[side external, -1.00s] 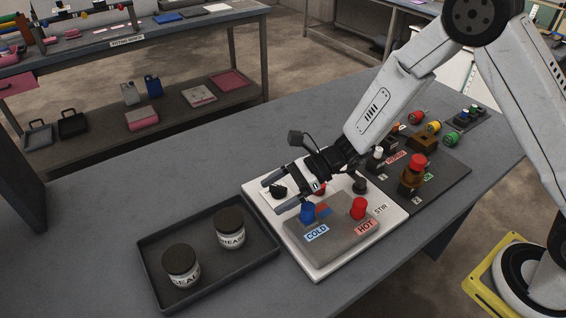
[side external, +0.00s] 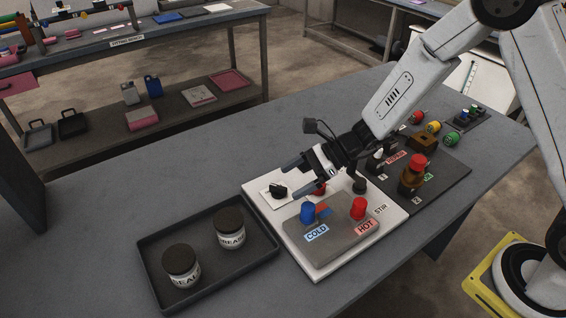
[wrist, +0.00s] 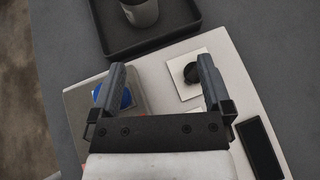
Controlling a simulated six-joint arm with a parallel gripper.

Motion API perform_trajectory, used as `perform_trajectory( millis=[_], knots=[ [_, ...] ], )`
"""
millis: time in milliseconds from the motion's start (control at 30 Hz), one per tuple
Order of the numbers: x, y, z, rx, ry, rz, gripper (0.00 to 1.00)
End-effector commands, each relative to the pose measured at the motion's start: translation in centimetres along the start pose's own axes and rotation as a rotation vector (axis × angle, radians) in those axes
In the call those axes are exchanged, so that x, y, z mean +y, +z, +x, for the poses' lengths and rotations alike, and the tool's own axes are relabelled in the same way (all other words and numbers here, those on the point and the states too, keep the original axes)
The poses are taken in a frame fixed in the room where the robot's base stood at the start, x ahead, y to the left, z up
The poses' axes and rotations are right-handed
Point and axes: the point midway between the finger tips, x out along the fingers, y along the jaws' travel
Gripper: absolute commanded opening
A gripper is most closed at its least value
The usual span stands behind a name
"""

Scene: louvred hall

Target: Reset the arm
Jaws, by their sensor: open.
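My gripper (side external: 304,174) is open and empty above the white panel (side external: 313,271). In the wrist view its two fingers (wrist: 160,82) are spread wide with nothing between them. The panel carries a black knob (side external: 278,192) on a white plate, a blue knob (side external: 307,211) by the COLD label, and a red knob (side external: 358,208) by the HOT label. Another red part (side external: 320,188) is partly hidden by the gripper. In the wrist view the blue knob (wrist: 125,98) is partly behind the left finger, and the black knob (wrist: 192,73) is beside the right finger.
A dark tray (side external: 160,247) with two labelled, black-lidded jars (side external: 182,267) (side external: 230,229) stands left of the panel. A dark board (side external: 452,175) with several coloured controls lies to the right. The grey table (side external: 110,205) is bare behind the tray.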

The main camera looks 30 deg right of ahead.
Motion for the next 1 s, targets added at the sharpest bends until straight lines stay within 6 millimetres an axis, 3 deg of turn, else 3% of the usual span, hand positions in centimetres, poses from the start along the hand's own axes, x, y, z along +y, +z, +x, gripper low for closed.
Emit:
perform_trajectory(
  millis=[167,333,500,1000],
  knots=[
    [-1.3,-1.8,-5.2,0.149,-0.1,-0.005,1.0],
    [-0.4,-3.6,-9.6,0.331,-0.12,-0.113,1.0],
    [1.7,-4.5,-11.6,0.464,-0.036,-0.311,1.0],
    [6.7,-6.0,-15.0,0.701,0.331,-0.978,1.0]
  ],
)
